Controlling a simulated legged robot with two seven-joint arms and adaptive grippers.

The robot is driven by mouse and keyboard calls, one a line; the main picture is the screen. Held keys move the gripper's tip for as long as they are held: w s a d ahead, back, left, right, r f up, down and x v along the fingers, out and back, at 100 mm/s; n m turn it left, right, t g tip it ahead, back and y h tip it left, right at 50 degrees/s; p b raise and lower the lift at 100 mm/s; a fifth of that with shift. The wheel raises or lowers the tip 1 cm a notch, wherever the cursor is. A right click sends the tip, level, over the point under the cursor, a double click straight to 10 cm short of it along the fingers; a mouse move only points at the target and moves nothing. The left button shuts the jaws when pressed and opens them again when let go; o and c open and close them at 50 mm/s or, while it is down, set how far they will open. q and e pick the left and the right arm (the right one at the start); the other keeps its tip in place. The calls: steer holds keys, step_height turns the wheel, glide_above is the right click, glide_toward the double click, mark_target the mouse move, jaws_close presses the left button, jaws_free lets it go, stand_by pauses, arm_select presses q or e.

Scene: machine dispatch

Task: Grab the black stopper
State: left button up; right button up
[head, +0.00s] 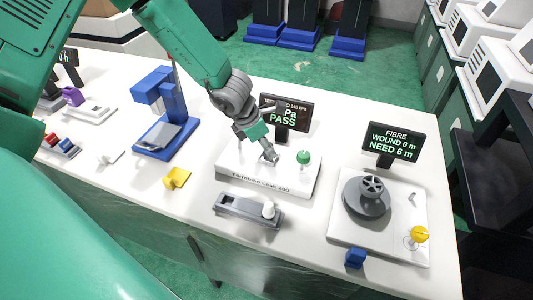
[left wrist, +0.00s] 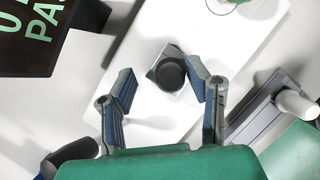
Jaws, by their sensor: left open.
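The black stopper (left wrist: 171,74) shows in the left wrist view as a dark round cap on a small pale square holder. The holder is on the white leak-test unit (head: 250,178), in front of its dark display (head: 286,112) reading PASS. My left gripper (head: 269,156) points down over this unit. In the left wrist view my left gripper (left wrist: 160,76) is open, with one finger on each side of the stopper and a gap on both sides. In the head view the fingers mostly hide the stopper. My right gripper is not in view.
A green knob (head: 303,157) is right of the gripper on the same unit. A grey tray with a white peg (head: 268,209) lies in front. A fibre winder (head: 367,196) stands right, and a blue stand (head: 168,108) left. Bare white table (head: 205,200) lies between.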

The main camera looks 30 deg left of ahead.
arm_select(q)
steer(key=shift+d+r, duration=0.3)
steer(key=shift+d, duration=0.2)
steer(key=c, duration=0.7)
steer(key=shift+s+d, duration=0.1)
steer(key=shift+d, duration=0.35)
steer(key=c, duration=0.3)
steer(key=shift+a, duration=0.15)
